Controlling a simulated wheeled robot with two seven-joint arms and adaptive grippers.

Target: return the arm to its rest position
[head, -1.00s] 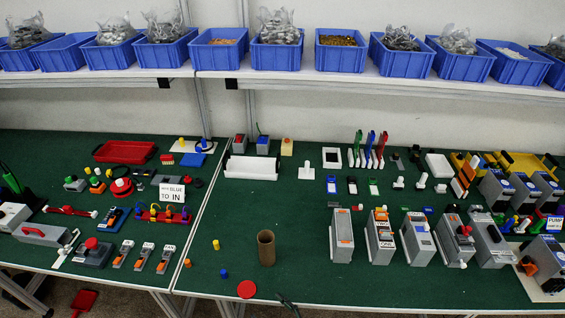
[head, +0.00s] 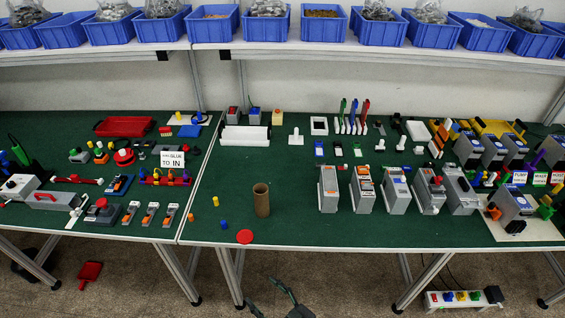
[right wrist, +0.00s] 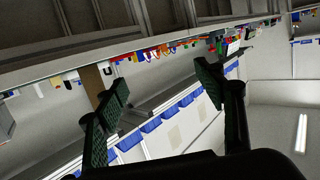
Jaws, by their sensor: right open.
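My right gripper (head: 268,298) shows at the bottom of the head view, below the table's front edge and over the floor. Its two dark green fingers stand apart with nothing between them. The right wrist view shows the same open, empty gripper (right wrist: 160,78), with the table and shelf tilted in the distance behind it. Most of my right arm is outside the head view. My left gripper is in neither current view.
The green table (head: 330,228) carries several soft starters, a brown tube (head: 261,199) and a red disc (head: 245,237) near its front edge. Blue bins (head: 320,24) line the shelf. A power strip (head: 463,299) and a red dustpan (head: 90,273) are on the floor.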

